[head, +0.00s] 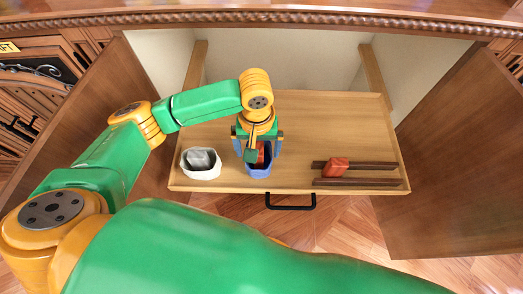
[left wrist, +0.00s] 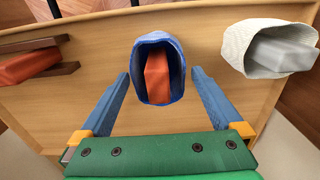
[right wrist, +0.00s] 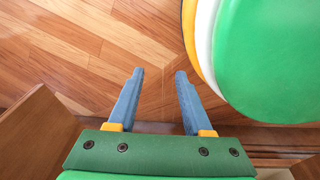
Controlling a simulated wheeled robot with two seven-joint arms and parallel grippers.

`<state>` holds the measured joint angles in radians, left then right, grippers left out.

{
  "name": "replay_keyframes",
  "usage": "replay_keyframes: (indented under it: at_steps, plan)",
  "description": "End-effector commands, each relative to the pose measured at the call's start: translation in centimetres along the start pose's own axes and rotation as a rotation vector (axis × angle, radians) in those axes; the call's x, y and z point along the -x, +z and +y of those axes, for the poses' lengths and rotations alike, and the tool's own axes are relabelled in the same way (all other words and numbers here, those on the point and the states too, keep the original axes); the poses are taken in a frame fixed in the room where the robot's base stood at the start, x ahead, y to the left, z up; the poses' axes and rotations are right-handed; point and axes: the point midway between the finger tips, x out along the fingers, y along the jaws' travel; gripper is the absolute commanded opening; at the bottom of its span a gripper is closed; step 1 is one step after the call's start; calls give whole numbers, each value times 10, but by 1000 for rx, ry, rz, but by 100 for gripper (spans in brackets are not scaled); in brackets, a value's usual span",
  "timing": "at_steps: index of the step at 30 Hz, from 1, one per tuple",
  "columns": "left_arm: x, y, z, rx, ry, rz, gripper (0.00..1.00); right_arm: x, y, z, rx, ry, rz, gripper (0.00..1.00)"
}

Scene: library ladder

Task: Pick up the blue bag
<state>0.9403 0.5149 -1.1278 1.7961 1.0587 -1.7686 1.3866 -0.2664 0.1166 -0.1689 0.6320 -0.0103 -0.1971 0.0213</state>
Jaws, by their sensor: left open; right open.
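The blue bag (head: 258,172) stands on the pulled-out wooden drawer board, near its front edge. It is open at the top and holds a red-orange block (left wrist: 157,76), as the left wrist view shows. My left gripper (head: 257,158) is over the blue bag and partly hides it in the head view. In the left wrist view the blue bag (left wrist: 142,58) lies between and just beyond the open fingers, with nothing gripped. My right gripper (right wrist: 158,75) is open and empty above the wooden floor; it does not show in the head view.
A white bag (head: 201,171) with a grey block stands left of the blue bag. At right, a red block (head: 336,167) rests at two dark rails (head: 358,182). The drawer (head: 300,120) has a black front handle (head: 290,206). Open cabinet doors flank both sides.

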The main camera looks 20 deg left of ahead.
Motion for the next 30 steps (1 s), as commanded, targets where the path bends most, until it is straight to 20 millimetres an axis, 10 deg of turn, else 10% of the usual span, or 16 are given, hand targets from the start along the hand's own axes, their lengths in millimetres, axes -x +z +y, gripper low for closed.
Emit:
replay_keyframes:
  at_steps: [7, 16, 24, 30]
  plan:
    - [-52, -4, 2, 0, -1, 1, 100, -25, -22, 1, -5, 6, 22, 50]
    - [-58, -4, 2, -1, -1, 2, 100, -22, -26, -2, -5, 1, 18, 50]
    - [-58, -4, 2, -1, -1, 2, 27, -22, -26, -2, -5, 0, 18, 50]
    - [-57, -4, 3, -1, 0, 2, 24, -22, -26, -2, -5, 1, 18, 50]
